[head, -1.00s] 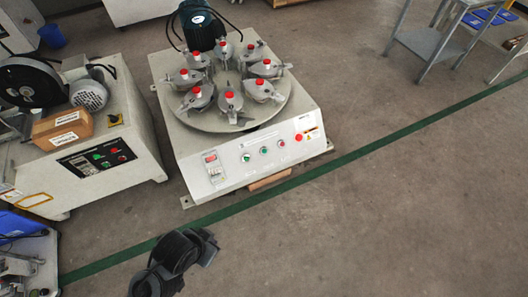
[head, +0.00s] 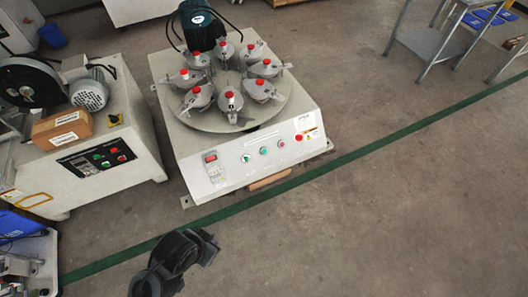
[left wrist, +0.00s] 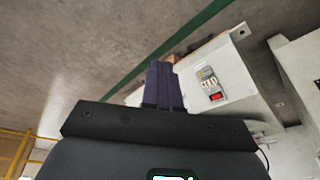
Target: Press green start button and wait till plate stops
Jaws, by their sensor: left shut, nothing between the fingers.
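The white tile testing machine (head: 215,170) stands at upper centre in the head view. Its round grey plate (head: 245,117) carries several grey clamps with red knobs. A green button (head: 246,158) is on the sloped front panel, left of the other buttons. My left gripper (head: 210,247) is in front of the machine, apart from the panel. In the left wrist view its dark fingers (left wrist: 162,82) are shut and empty, with the machine's side and red switch (left wrist: 216,96) beyond; the green button does not show there. My right gripper is not in view.
A second machine (head: 95,160) with its own coloured buttons and a cardboard box (head: 62,127) stands to the left. A blue tray (head: 18,224) is at lower left. A metal table (head: 428,43) stands at upper right. The floor right of the machine is clear.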

